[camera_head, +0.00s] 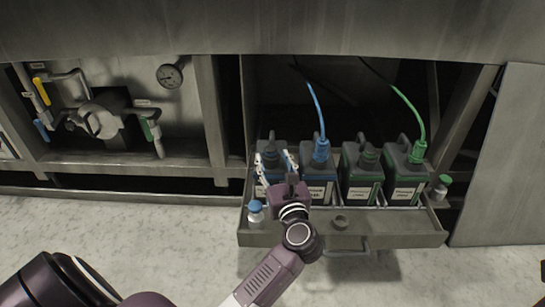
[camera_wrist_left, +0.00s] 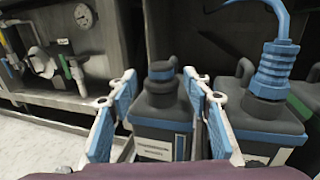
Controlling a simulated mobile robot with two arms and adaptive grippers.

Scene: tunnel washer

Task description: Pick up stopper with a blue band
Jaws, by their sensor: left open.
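The stopper with a blue band (camera_wrist_left: 161,73) is a dark cap on the neck of the leftmost jug (camera_wrist_left: 160,130), seen upright in the left wrist view. In the head view the stopper (camera_head: 270,147) shows small at the far side of my left gripper (camera_head: 275,161). My left gripper is open, its two blue-padded fingers (camera_wrist_left: 160,92) apart on either side of the stopper and jug top in the wrist view. I see no finger touching the stopper. My right gripper is in neither view.
A pulled-out drawer (camera_head: 385,232) holds several dark jugs. A blue hose connector (camera_head: 321,148) sits just right of the stopper, a green one (camera_head: 418,152) farther right.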

